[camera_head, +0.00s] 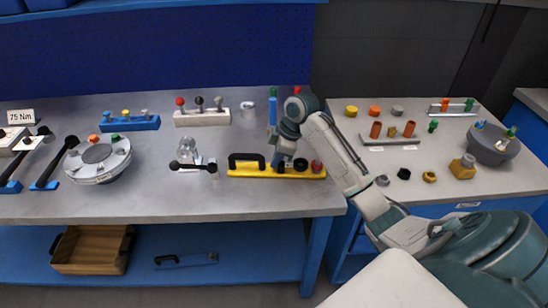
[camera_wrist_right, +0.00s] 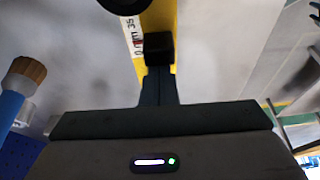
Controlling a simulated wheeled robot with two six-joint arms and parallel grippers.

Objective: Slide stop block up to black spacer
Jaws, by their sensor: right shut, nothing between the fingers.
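A long yellow bar (camera_head: 262,172) lies near the front of the left bench, with a black handle (camera_head: 246,158) at its left end. A dark piece (camera_head: 301,164) and a red knob (camera_head: 317,166) sit at its right end. My right gripper (camera_head: 279,160) is down at the bar between the handle and the dark piece. In the right wrist view my shut, empty fingers (camera_wrist_right: 158,82) are right at a small black block (camera_wrist_right: 159,48) on the yellow bar; I cannot tell if they touch. A round black part (camera_wrist_right: 123,3) shows at the top edge. Which black part is the spacer is unclear.
A clear glass-like part with a black-ended rod (camera_head: 190,165) stands left of the bar. A white block with knobs (camera_head: 202,118) and a blue bottle-like tool (camera_head: 272,110) stand behind. The right bench (camera_head: 350,140) holds several small coloured parts. The left bench's front strip is free.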

